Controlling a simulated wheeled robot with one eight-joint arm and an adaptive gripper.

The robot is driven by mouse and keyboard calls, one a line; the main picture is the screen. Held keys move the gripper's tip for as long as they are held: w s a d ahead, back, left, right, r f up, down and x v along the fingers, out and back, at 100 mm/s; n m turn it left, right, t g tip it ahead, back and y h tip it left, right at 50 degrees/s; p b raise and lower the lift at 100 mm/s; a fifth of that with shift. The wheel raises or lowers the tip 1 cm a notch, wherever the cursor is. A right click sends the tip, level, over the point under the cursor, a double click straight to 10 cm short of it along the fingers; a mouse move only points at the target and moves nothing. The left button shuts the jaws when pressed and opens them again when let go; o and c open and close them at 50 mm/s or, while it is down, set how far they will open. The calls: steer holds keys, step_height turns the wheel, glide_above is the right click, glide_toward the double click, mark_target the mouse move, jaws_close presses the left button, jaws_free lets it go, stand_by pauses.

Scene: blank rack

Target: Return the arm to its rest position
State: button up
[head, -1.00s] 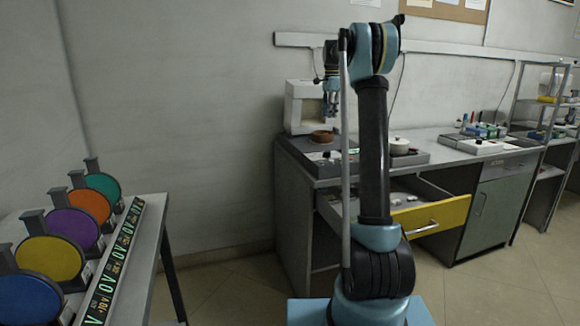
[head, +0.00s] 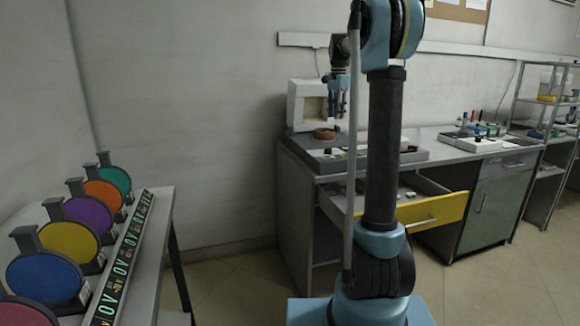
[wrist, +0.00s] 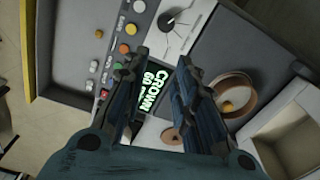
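My arm stands upright in the middle of the head view, its upper joint cut by the top edge. My gripper (head: 338,108) hangs fingers down, left of the arm, in front of a white box-shaped machine and above the bench's left end. It also shows in the wrist view (wrist: 162,60): its two dark fingers are apart, with nothing held between them. Below and beyond them are a panel with coloured buttons, a green lit display (wrist: 152,92) and a brown ring-shaped thing (wrist: 234,95).
A brown round dish (head: 324,134) and the white machine (head: 303,103) stand on the bench. A yellow-fronted drawer (head: 440,212) is pulled out behind my arm. At left, a table (head: 150,255) holds several coloured discs (head: 89,220). Floor between table and bench is clear.

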steer(key=s+f+n, duration=0.3)
steer(key=s, duration=1)
steer(key=s+f+n, duration=0.3)
steer(key=s+f, duration=0.1)
steer(key=s, duration=0.8)
steer(key=s+f+n+t, duration=0.1)
steer(key=s+f+n, duration=0.5)
steer(key=s+f, duration=1.5)
steer(key=shift+s+f+t, duration=0.2)
steer(key=shift+s+t, duration=0.2)
steer(key=shift+s, duration=0.35)
steer(key=shift+a, duration=0.15)
